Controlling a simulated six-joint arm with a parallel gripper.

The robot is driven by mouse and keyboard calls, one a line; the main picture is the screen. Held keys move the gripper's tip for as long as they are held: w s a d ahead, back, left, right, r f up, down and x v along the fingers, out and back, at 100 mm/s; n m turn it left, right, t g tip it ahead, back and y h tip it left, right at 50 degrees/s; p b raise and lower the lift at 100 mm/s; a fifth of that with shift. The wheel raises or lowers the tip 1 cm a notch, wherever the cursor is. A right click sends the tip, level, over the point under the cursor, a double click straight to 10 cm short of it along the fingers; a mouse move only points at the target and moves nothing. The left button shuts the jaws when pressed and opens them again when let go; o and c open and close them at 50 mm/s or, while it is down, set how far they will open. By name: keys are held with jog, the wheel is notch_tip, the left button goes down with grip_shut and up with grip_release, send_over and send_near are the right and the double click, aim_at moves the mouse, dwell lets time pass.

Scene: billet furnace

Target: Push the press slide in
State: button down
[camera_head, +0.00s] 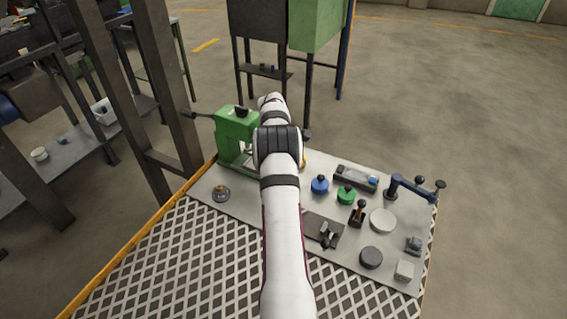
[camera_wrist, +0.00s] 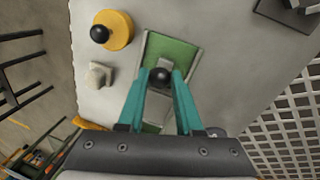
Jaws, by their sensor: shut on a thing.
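In the wrist view, a green base (camera_wrist: 172,50) carries a pale metal slide piece topped by a black ball knob (camera_wrist: 160,77); I take this for the press slide. My gripper (camera_wrist: 160,80) has its two teal fingers closed around the black knob from both sides. How far the slide sits in its base is partly hidden by the fingers. In the head view my white arm covers this spot, and my gripper is hidden there. A green press frame (camera_head: 234,128) with a dark lever stands just left of my arm.
A yellow disc with a black knob (camera_wrist: 118,32) and a small pale block (camera_wrist: 98,75) sit close by. Blue (camera_head: 320,185) and green (camera_head: 346,195) knobbed discs, a blue-handled crank (camera_head: 412,188) and a white disc (camera_head: 382,220) lie to the right. A lattice mat (camera_head: 190,260) covers the front.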

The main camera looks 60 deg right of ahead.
jog(key=c, duration=0.6)
grip_release()
jog(key=a+r, duration=0.3)
jog(key=r, duration=1.3)
jog(key=s+a+f+n+g+h, duration=0.1)
jog(key=a+f+n+g+h, duration=0.3)
jog(key=a+f+n+g, duration=0.5)
jog(key=w+a+f+n+t+h, duration=0.3)
jog(key=w+n+t+h, duration=0.2)
jog(key=w+n+h, duration=0.15)
jog(key=shift+m, duration=0.25)
jog(key=x, duration=1)
jog(key=s+r+x, duration=0.1)
jog(key=x, duration=0.4)
jog(key=shift+d, duration=0.2)
